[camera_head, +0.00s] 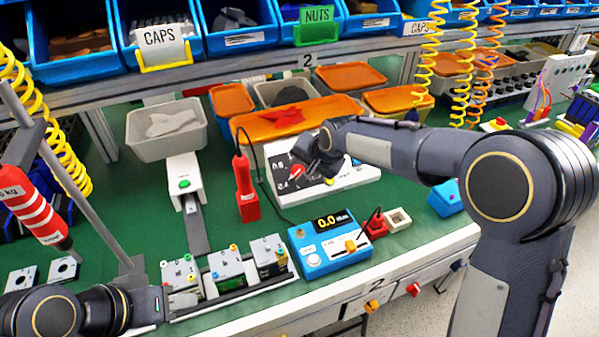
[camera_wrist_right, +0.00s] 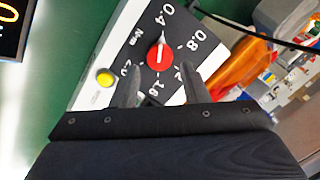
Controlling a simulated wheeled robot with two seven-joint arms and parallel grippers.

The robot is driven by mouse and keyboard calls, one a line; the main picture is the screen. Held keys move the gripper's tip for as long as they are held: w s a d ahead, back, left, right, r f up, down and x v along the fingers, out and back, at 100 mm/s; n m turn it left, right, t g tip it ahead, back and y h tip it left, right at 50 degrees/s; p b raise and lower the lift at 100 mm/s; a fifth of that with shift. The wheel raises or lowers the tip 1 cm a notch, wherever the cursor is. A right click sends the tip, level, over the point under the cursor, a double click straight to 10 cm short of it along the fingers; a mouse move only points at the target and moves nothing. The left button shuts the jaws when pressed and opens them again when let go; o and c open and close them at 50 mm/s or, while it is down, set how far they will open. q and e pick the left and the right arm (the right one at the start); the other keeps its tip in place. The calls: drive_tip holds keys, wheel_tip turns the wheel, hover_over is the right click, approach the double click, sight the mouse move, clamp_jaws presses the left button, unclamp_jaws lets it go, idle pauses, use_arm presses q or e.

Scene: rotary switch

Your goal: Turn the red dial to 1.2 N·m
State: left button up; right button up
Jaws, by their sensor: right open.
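The red dial (camera_wrist_right: 159,57) sits on a black-and-white panel (camera_wrist_right: 95,95) with 0.4, 0.8, 1.2, 1.6 and 2.0 marks; its white pointer is near 0.4. The 1.2 mark is partly hidden by a finger. In the head view the dial (camera_head: 297,171) shows beside my right gripper (camera_head: 313,163). In the wrist view my right gripper (camera_wrist_right: 160,72) is open, its fingers reaching toward the dial from either side of its lower edge; contact cannot be told. My left gripper (camera_head: 143,306) is low at the left, apart from the panel; its jaws are unclear.
A blue box (camera_head: 321,263) with a display reading 0.0 stands in front of the panel. A red tool (camera_head: 245,190) stands to its left. A yellow button (camera_wrist_right: 105,77) is on the panel near the fingers. Several battery-like blocks line the front; bins stand behind.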

sight(298, 171)
drive_tip(key=shift+x, duration=2.35)
drive_tip(key=shift+c, duration=0.3)
drive_tip(key=c, duration=0.6)
drive_tip(key=shift+c, duration=0.2)
